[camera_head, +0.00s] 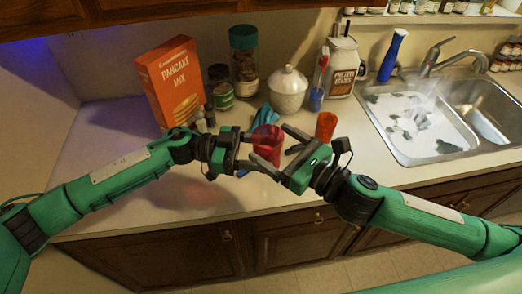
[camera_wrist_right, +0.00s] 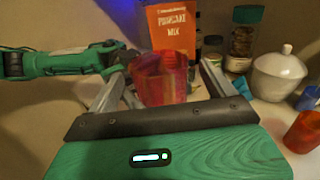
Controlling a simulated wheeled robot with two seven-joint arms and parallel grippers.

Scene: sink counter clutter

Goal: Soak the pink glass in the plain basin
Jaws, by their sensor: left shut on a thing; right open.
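The pink glass (camera_head: 267,143), a reddish see-through tumbler, is upright between my two grippers over the front of the counter. It also shows in the right wrist view (camera_wrist_right: 162,78). My left gripper (camera_head: 250,150) is shut on the glass from its left side. My right gripper (camera_head: 273,147) is open, with its fingers reaching to either side of the glass; whether they touch it I cannot tell. The plain basin (camera_head: 493,112) is the right-hand sink bowl, bare metal and apparently empty. The other bowl (camera_head: 418,122) holds white suds with dark patches.
Behind are a pancake mix box (camera_head: 173,80), jars, a white lidded pot (camera_head: 288,90), a blue cup (camera_head: 316,99) and a white jug (camera_head: 342,66). A faucet (camera_head: 438,58) rises behind the sink. The left front counter is clear.

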